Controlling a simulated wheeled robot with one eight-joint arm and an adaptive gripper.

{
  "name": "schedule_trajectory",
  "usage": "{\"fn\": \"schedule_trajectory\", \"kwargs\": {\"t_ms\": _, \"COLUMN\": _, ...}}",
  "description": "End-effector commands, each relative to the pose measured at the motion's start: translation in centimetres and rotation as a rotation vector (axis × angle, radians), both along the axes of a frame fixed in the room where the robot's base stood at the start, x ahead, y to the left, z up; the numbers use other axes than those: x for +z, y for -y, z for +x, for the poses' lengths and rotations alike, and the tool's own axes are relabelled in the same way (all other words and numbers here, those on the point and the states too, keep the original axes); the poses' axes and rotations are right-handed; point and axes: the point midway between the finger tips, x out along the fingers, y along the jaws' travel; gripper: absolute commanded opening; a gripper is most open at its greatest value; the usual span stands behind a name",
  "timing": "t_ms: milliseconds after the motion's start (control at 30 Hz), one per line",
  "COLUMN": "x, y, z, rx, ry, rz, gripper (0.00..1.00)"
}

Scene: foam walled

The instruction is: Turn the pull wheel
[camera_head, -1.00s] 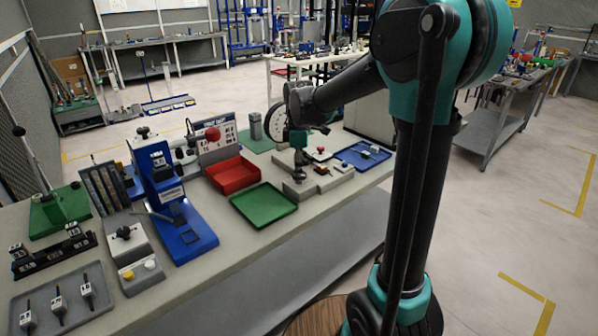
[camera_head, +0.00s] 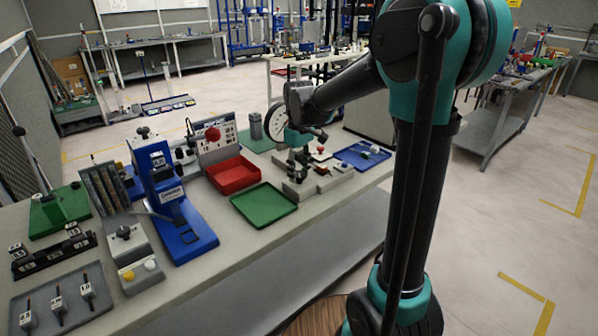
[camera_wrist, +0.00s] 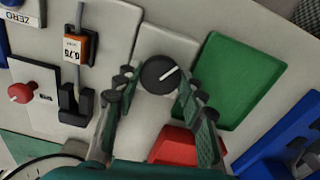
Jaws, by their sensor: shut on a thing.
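The pull wheel (camera_wrist: 160,75) is a round black knob with a white line across it, on a pale grey plate (camera_wrist: 168,47) in the wrist view. My gripper (camera_wrist: 154,76) has one finger on each side of the wheel and is shut on it. The white line points up and to the right. In the head view my gripper (camera_head: 298,160) is low over the grey block fixture (camera_head: 322,181) on the bench, and the wheel is hidden there by the gripper.
A green tray (camera_head: 264,205) and a red bin (camera_head: 235,177) stand left of the fixture. A blue tray (camera_head: 362,156) lies to its right. A round dial gauge (camera_head: 277,123) stands behind my gripper. In the wrist view, a red knob (camera_wrist: 20,93) and an orange-labelled instrument (camera_wrist: 77,48) are at left.

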Motion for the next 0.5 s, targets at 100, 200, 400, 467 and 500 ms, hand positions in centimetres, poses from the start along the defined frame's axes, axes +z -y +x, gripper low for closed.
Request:
{"fn": "schedule_trajectory", "kwargs": {"t_ms": 100, "x": 0.01, "y": 0.01, "z": 0.03, "rx": -0.108, "ry": 0.0, "rz": 0.0, "gripper": 0.11}}
{"fn": "schedule_trajectory", "kwargs": {"t_ms": 200, "x": 0.02, "y": 0.02, "z": 0.04, "rx": -0.198, "ry": 0.0, "rz": 0.0, "gripper": 0.11}}
{"fn": "schedule_trajectory", "kwargs": {"t_ms": 400, "x": 0.02, "y": 0.03, "z": 0.06, "rx": -0.357, "ry": 0.0, "rz": 0.0, "gripper": 0.11}}
{"fn": "schedule_trajectory", "kwargs": {"t_ms": 467, "x": 0.02, "y": 0.03, "z": 0.06, "rx": -0.397, "ry": 0.001, "rz": 0.001, "gripper": 0.11}}
{"fn": "schedule_trajectory", "kwargs": {"t_ms": 500, "x": 0.02, "y": 0.03, "z": 0.06, "rx": -0.421, "ry": 0.001, "rz": 0.001, "gripper": 0.11}}
